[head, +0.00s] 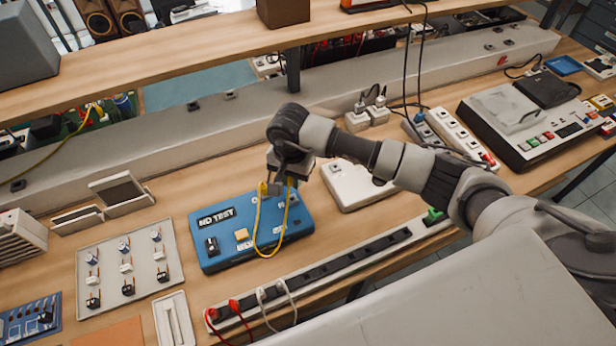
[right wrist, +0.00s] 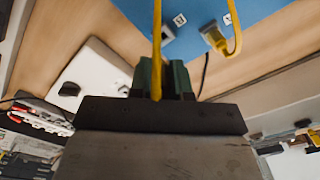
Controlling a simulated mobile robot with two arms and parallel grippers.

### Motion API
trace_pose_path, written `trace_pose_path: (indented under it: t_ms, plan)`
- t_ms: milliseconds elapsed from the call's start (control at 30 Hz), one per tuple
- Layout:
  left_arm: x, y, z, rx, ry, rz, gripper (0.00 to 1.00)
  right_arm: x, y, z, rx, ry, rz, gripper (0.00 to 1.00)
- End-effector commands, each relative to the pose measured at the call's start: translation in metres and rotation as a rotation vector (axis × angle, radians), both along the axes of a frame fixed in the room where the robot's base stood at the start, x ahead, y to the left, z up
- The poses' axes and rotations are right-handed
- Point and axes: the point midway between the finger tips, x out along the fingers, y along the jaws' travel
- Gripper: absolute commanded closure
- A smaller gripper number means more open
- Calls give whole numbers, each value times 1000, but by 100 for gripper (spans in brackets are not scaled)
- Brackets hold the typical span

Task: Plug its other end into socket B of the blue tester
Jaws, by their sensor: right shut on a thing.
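The blue tester (head: 225,255) lies on the bench, with "NO TEST" on its display. A yellow cable (head: 258,238) hangs in a loop over it. In the right wrist view, one yellow plug (right wrist: 214,38) sits at the tester's edge and appears to be in a socket. My right gripper (head: 284,180) is above the tester's back edge. Its fingers (right wrist: 164,78) are shut on the cable's other end, which they mostly hide. An empty-looking socket spot with a small label (right wrist: 179,19) shows beside the yellow plug on the blue tester (right wrist: 215,10). The socket letters are not readable. My left gripper is not seen.
A white box (head: 350,185) stands right of the tester. A black power strip (head: 330,265) runs along the front, with red and white plugs. A grey tray (head: 130,275) of small parts lies at left. A shelf (head: 200,45) crosses above the back.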

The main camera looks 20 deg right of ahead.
Motion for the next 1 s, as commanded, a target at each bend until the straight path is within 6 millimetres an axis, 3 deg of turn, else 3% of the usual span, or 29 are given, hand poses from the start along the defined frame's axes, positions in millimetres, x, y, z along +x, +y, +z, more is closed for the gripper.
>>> trace_pose_path:
  t_ms: [367, 700, 1000]
  plan:
    - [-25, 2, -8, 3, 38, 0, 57, 3, 3, -16, -2, 6, 1, 100]
    - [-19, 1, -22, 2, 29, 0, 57, 3, 3, -45, -2, 6, 1, 100]
    - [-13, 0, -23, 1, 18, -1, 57, 3, 3, -50, -2, 3, 2, 100]
